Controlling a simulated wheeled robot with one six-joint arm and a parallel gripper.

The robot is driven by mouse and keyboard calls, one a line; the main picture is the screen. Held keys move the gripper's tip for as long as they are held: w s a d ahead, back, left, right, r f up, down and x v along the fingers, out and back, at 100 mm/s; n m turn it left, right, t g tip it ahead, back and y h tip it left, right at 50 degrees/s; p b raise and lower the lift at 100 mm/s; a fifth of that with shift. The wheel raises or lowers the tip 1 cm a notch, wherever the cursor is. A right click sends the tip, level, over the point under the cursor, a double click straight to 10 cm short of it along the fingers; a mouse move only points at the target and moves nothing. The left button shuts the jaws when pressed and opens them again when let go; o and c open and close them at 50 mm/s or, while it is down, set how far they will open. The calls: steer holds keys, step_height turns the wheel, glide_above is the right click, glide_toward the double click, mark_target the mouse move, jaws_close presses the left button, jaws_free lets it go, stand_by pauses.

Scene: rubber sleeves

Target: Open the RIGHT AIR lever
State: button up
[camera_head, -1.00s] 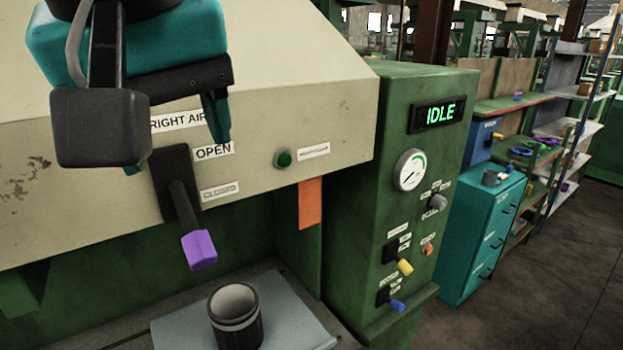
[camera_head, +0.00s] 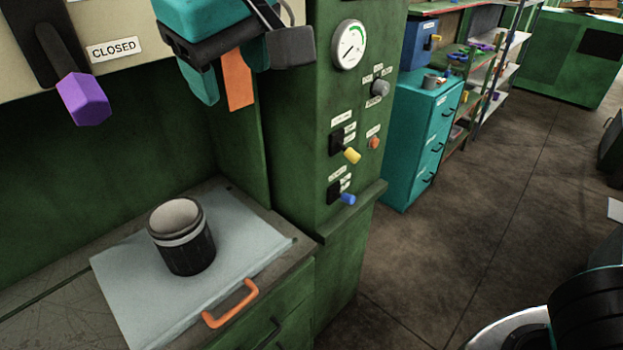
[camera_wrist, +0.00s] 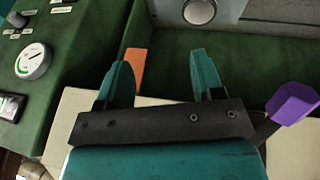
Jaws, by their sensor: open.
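The RIGHT AIR lever has a dark arm and a purple handle (camera_head: 83,100). It hangs down and tilts slightly right, left of the CLOSED label (camera_head: 113,48). The RIGHT AIR and OPEN labels are out of the head view. My gripper (camera_head: 235,82) is open and empty, right of the lever and apart from it, in front of an orange strip (camera_head: 239,90). In the wrist view the open fingers (camera_wrist: 160,68) show nothing between them. The purple handle (camera_wrist: 293,103) lies to their right, outside the jaws.
A dark cup (camera_head: 183,245) stands on a grey plate (camera_head: 120,262) below the lever. A green cabinet with a gauge (camera_head: 349,44), a yellow knob (camera_head: 352,156) and a blue knob (camera_head: 348,199) stands right. Open floor lies beyond.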

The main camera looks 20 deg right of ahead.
steer(key=s+d+f+g+b, duration=0.1)
steer(key=s+d+f+b, duration=0.1)
steer(key=d+f+b, duration=0.3)
steer(key=s+d+f+g+y+b, duration=0.1)
steer(key=d+f+b, duration=0.3)
steer(key=f, duration=0.9)
steer(key=shift+s+d+f+n+b, duration=0.25)
steer(key=shift+s+d+n+b, duration=0.15)
steer(key=shift+d, duration=0.35)
